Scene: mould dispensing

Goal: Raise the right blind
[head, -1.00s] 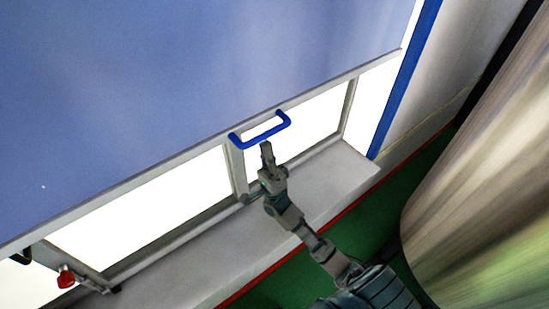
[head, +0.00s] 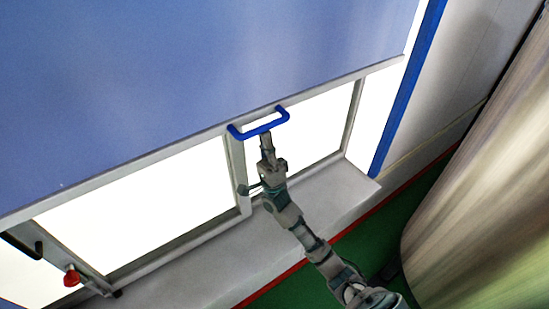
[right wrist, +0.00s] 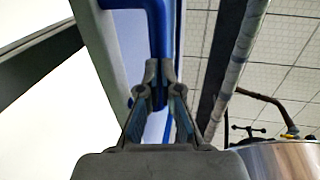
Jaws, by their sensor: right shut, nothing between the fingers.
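The right blind (head: 200,70) is a large blue panel with a pale bottom rail, partly covering a bright window. A blue U-shaped handle (head: 262,127) hangs from the rail. My right gripper (head: 266,138) is shut and empty, its fingertips at the underside of the handle's bar. In the right wrist view the closed fingertips (right wrist: 159,68) overlap the blue handle (right wrist: 160,25); exact contact is hard to tell. My left gripper is not in view.
A pale sill (head: 215,250) runs below the window, with a red knob (head: 71,277) at lower left. A large rounded, shiny vessel (head: 480,220) stands at right. The floor (head: 400,225) is green. A blue post (head: 405,100) edges the window.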

